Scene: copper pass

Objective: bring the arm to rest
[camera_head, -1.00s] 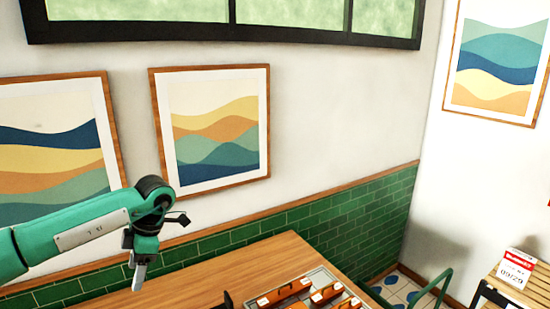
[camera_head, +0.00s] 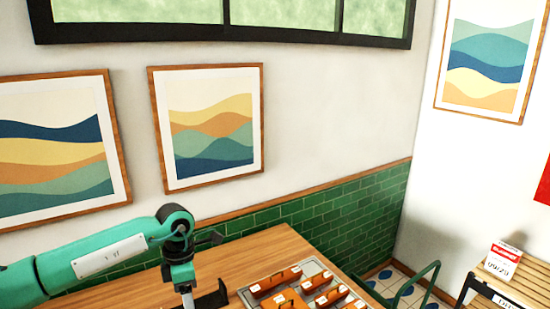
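My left arm comes in from the left in the head view, teal with a white panel. Its gripper (camera_head: 188,297) points down over the wooden table (camera_head: 140,292) at the bottom of the picture. The fingers are seen edge-on and cut off by the lower edge, so whether they are apart or closed does not show. My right gripper is out of view.
A grey tray (camera_head: 311,267) with several orange-brown items (camera_head: 275,281) lies on the table, right of my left gripper. A dark object (camera_head: 212,299) is beside the gripper. A green-framed chair (camera_head: 425,285) and a slatted wooden surface with a red-white sign (camera_head: 504,261) stand at right.

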